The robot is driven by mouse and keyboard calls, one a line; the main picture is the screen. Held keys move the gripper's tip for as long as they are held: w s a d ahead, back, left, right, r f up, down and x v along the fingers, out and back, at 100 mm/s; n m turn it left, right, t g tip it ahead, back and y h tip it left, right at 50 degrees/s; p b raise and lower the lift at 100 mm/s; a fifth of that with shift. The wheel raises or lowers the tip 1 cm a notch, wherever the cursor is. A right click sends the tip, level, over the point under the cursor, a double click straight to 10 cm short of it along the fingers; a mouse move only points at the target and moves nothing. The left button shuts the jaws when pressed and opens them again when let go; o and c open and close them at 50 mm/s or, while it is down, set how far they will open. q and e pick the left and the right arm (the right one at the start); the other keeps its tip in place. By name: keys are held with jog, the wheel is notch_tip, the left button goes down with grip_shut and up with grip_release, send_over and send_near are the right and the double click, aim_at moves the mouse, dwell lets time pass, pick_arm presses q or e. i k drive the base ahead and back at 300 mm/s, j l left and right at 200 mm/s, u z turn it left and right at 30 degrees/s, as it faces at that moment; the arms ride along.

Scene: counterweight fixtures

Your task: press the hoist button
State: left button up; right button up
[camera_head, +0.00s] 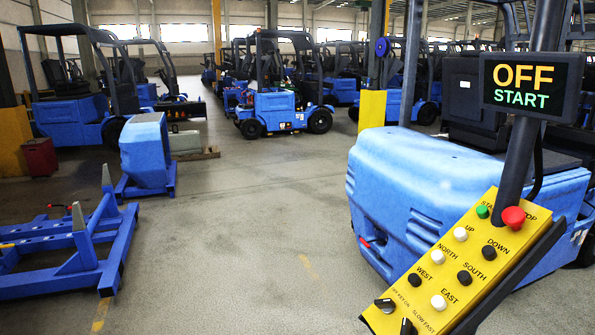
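A tilted yellow control panel (452,285) stands at the lower right. Near its top are a green button (482,212) by the START label and a large red button (513,218) by the STOP label. Below are white and black buttons labelled UP, DOWN, NORTH, SOUTH, WEST and EAST. The white button (460,234) is by UP and the black button (488,252) by DOWN. Two black knobs, one here (384,305), sit at the bottom by OFF KEY ON and SLOW FAST. A dark display (530,86) above reads OFF and START. Neither of my grippers is in view.
A large blue forklift body (420,190) stands right behind the panel. A blue steel frame (70,250) lies on the floor at left, with a blue block (146,150) behind it. More forklifts (283,85) stand farther back. The grey floor (235,240) between is clear.

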aim_at(482, 211)
jog(key=i+j+z, duration=0.2)
jog(key=j+z, duration=0.15)
jog(key=j, duration=0.65)
jog(key=i+j+z, duration=0.1)
jog(key=j+z, duration=0.3)
jog(key=j, duration=0.6)
